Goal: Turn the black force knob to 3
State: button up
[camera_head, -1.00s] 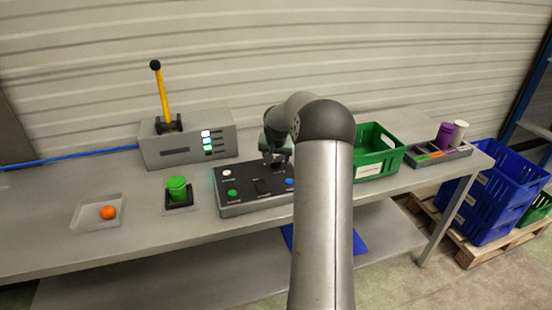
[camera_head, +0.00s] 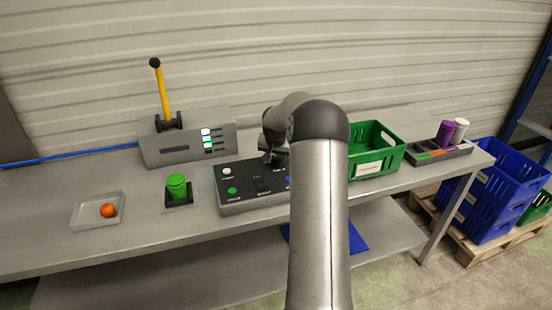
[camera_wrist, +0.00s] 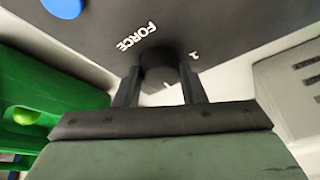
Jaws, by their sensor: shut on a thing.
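The black force knob (camera_wrist: 158,68) sits on the dark control panel beside the printed word FORCE, in the wrist view. My gripper (camera_wrist: 160,85) has its two fingers on either side of the knob and is shut on it. A white mark "1" shows to the right of the knob. Other scale marks are hidden or unclear. In the head view the control panel (camera_head: 240,195) lies on the bench, and my gripper (camera_head: 273,158) is over its back right part. My arm hides the panel's right end, and the knob cannot be made out there.
The panel carries a white button (camera_head: 227,171), a green button (camera_head: 232,190) and a blue button (camera_wrist: 62,7). A grey box with a yellow lever (camera_head: 162,92) stands behind. A green crate (camera_head: 374,165) is to the right. A green cylinder (camera_head: 177,186) and an orange ball (camera_head: 108,210) are left.

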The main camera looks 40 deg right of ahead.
jog(key=m+b, duration=0.2)
jog(key=shift+w+a+f+m+g+h, duration=0.15)
jog(key=shift+m+g+h, duration=0.25)
jog(key=m+g+b, duration=0.1)
jog(key=m, duration=0.1)
jog(key=shift+m+h, duration=0.3)
jog(key=m, duration=0.1)
jog(key=m+g, duration=0.1)
jog(key=m, duration=0.1)
jog(key=shift+w+r, duration=0.1)
jog(key=shift+r, duration=0.15)
jog(key=shift+m+g+p, duration=0.4)
jog(key=shift+m+g, duration=0.2)
jog(key=shift+m, duration=0.9)
jog(key=o, duration=1)
